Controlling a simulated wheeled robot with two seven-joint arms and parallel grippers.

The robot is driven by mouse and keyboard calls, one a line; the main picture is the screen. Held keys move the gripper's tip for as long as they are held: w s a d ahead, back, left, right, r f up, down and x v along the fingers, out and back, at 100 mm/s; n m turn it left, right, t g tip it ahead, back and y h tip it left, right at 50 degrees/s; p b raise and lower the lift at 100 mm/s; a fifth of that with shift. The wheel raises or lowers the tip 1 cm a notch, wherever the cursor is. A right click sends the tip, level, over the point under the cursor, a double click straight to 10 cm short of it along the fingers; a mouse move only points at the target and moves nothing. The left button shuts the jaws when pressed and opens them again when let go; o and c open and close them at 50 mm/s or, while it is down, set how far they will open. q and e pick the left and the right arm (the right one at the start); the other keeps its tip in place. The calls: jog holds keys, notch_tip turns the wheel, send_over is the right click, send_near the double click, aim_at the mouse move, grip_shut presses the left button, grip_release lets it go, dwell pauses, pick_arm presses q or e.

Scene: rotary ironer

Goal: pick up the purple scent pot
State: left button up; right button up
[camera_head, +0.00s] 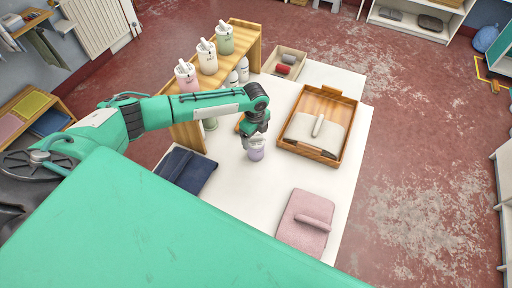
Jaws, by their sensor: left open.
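The purple scent pot (257,154) stands on the white table top, near its middle, left of the wooden tray. My left arm comes in from the left and bends down over it. My left gripper (254,143) points down at the top of the pot, with its jaws open. The fingers hide the upper part of the pot. I cannot tell whether they touch it. My right gripper does not show.
A wooden tray (338,97) with a folded cloth lies to the right. A pink folded towel (303,222) lies in front and dark blue cloth (187,171) to the left. A wooden shelf (246,38) with several pots stands behind. The white table (255,205) is bare in front of the pot.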

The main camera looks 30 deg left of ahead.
aim_at(255, 140)
pick_arm(q)
jog(key=shift+f, duration=0.3)
notch_tip(255, 140, down, 3)
jog(key=shift+w+f+p, duration=0.1)
jog(key=shift+w+p, duration=0.05)
jog(key=shift+p, duration=0.8)
jog(key=shift+f, duration=0.7)
jog(key=c, duration=1.2)
jog(key=shift+o, duration=0.2)
jog(key=shift+r, duration=0.1)
